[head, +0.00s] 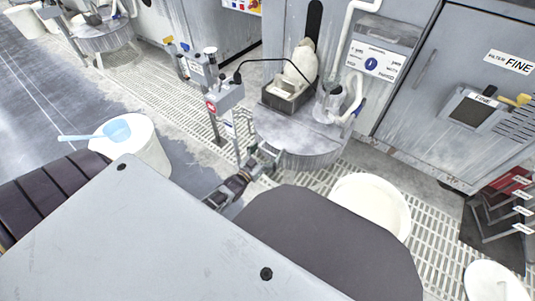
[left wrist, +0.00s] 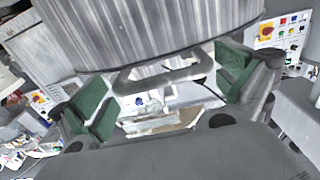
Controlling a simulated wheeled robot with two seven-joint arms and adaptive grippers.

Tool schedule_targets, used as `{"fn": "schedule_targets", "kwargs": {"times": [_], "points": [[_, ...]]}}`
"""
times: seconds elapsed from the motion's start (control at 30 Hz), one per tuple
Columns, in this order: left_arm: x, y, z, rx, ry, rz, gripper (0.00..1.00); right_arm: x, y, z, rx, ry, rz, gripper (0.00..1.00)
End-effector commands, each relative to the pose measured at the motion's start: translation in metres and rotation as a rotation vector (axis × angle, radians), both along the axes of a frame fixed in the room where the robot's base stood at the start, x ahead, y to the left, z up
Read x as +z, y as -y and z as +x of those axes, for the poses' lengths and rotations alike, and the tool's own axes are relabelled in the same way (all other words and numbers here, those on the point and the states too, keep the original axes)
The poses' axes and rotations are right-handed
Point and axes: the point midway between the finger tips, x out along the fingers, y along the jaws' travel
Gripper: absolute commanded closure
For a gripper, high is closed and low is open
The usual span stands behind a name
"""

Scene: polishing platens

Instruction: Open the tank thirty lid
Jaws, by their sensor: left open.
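My left gripper (head: 264,158) reaches in from the lower left to the near side of a round grey drum-like platen stand (head: 298,138). In the left wrist view the open gripper (left wrist: 166,88) has green finger pads spread wide apart. A grey bar handle (left wrist: 165,74) shows between the pads, just below the large streaked grey drum wall (left wrist: 160,30). The handle looks clear of both pads; I cannot tell whether anything touches. I see no readable label naming tank thirty, and no lid that I can identify for sure. My right gripper is not in view.
A white bucket (head: 150,150) with a blue scoop (head: 117,130) stands at left. A post-mounted control box (head: 224,97) stands close to the gripper. A white round container (head: 372,203) is to the right. Grey cabinets (head: 440,90) line the back; floor grating (head: 170,75) lies between.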

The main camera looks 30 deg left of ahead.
Motion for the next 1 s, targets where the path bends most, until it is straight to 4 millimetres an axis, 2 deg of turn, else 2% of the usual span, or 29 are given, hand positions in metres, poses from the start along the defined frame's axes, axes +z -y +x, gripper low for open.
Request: {"fn": "schedule_targets", "kwargs": {"times": [0.4, 0.87, 1.0], "points": [[0.0000, 0.0001, 0.0043, 0.000, -0.001, 0.000, 0.00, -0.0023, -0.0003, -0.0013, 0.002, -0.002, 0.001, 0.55], [0.0002, 0.0001, 0.0042, 0.000, 0.000, 0.000, 0.58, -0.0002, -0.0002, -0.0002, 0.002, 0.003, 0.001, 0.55], [0.0005, 0.0001, 0.0043, 0.000, 0.000, 0.001, 0.60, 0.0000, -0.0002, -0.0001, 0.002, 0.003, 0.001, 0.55]]}}
